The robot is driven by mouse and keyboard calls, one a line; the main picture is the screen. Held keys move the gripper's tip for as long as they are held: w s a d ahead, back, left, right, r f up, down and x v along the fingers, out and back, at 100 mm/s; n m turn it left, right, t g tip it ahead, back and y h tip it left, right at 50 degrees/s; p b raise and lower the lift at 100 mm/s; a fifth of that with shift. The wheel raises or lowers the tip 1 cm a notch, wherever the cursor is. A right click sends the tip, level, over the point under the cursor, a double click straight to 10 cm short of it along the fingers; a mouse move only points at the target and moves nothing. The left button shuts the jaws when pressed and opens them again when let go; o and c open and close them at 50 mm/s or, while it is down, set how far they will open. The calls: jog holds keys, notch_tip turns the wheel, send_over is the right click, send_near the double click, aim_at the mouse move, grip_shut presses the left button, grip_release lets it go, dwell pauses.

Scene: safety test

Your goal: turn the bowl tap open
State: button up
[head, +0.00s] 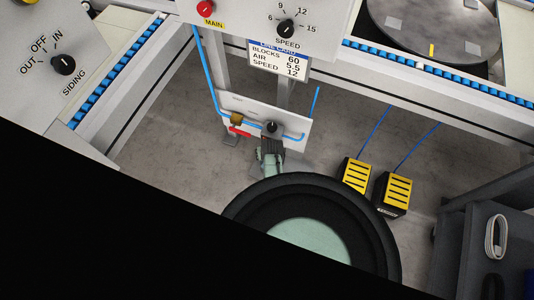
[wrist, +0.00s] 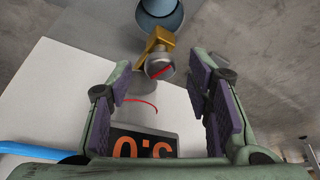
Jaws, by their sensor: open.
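My gripper is open, with purple pads apart on either side, and holds nothing. No contact with the tap shows.
A display with orange digits (wrist: 143,144) and a red arc (wrist: 140,103) are on the panel close by. A blue hose (head: 209,72) runs down to the panel. Two yellow pedals (head: 355,175) (head: 396,191) stand on the floor at right. Conveyor rails (head: 420,75) pass above.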

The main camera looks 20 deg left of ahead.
jog(key=shift+w+a+f, duration=0.1)
jog(key=shift+w+f, duration=0.05)
jog(key=shift+f, duration=0.2)
jog(key=shift+c, duration=0.2)
grip_shut()
